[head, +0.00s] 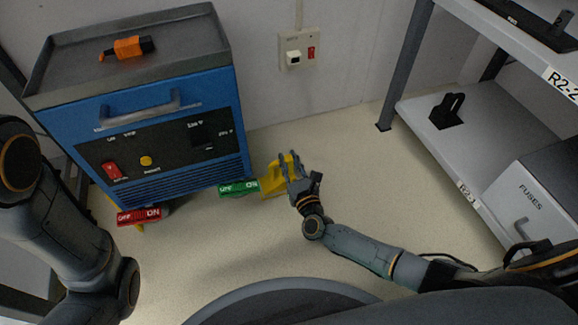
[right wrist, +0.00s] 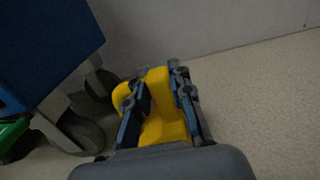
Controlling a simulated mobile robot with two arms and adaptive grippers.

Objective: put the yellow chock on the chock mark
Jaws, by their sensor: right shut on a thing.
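The yellow chock (head: 270,184) is by the floor at the right front corner of the blue cart, beside the green pedal. My right gripper (head: 291,161) is shut on it. In the right wrist view the yellow chock (right wrist: 160,112) sits between the two fingers of my right gripper (right wrist: 153,82), with a caster of the cart close on its left. I cannot tell whether the chock touches the floor. I cannot make out the chock mark in either view. My left arm shows at the left edge, but its gripper is out of view.
The blue cart (head: 165,135) has a green pedal (head: 238,187) and a red pedal (head: 140,215) low at its front. A bit of yellow shows under the red pedal. An orange tool (head: 128,47) lies on top. A shelf unit (head: 425,125) stands right; the floor between is clear.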

